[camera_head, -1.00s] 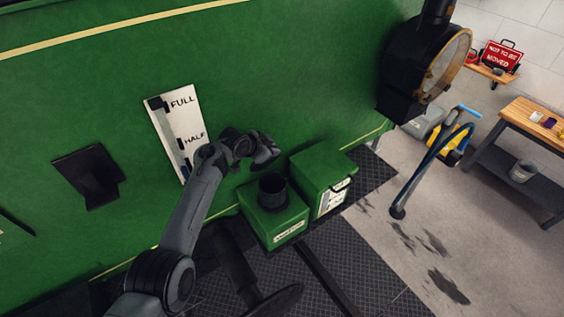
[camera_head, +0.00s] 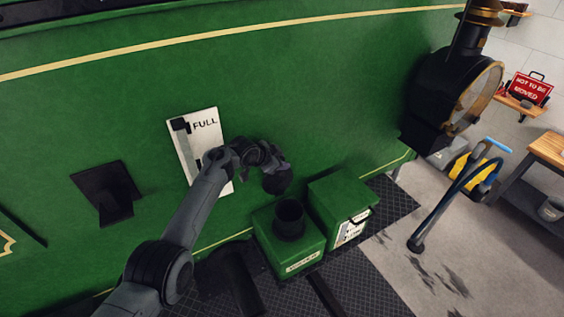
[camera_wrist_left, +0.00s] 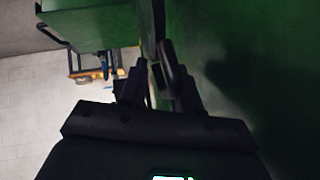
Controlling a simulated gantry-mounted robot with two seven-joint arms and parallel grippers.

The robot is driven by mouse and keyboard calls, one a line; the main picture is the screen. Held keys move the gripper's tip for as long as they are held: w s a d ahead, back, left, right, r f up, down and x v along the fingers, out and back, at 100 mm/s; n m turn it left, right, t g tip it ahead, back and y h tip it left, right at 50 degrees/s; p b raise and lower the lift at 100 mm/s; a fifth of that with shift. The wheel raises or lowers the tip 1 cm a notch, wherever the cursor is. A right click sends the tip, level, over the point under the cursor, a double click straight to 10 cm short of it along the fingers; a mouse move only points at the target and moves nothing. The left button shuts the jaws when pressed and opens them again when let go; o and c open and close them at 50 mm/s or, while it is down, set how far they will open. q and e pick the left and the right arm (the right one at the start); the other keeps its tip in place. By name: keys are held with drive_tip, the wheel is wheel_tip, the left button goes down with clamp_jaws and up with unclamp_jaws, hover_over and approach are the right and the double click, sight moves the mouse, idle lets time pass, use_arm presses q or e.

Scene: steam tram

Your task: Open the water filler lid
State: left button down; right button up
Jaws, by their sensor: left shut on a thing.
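The green water box (camera_head: 302,262) stands low against the tram's side, its front label small. A black round filler neck (camera_head: 290,222) rises from its top, and its mouth looks dark and open. A dark rounded piece (camera_head: 278,184), which looks like the filler lid, is just above and behind the neck. My left gripper (camera_head: 270,168) is at this piece and shut on it; the fingertips are hard to separate there. In the left wrist view the fingers (camera_wrist_left: 157,82) close around a dark narrow part beside the green wall. My right gripper is out of view.
A second green box (camera_head: 342,205) stands close to the right of the water box. A white level gauge board (camera_head: 207,130) and a black bracket (camera_head: 107,192) are on the green wall. A blue-black hose (camera_head: 440,205) rises from the floor at right.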

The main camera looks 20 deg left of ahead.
use_arm(q)
drive_tip(key=shift+a+f, duration=0.2)
drive_tip(key=shift+f, duration=0.15)
drive_tip(key=c, duration=1.2)
unclamp_jaws()
drive_tip(key=shift+r, duration=0.1)
drive_tip(key=shift+d+r, duration=0.1)
drive_tip(key=shift+r, duration=0.05)
drive_tip(key=shift+r, duration=0.1)
drive_tip(key=shift+p+v, duration=0.3)
drive_tip(key=shift+v, duration=4.95)
drive_tip(key=shift+s, duration=0.1)
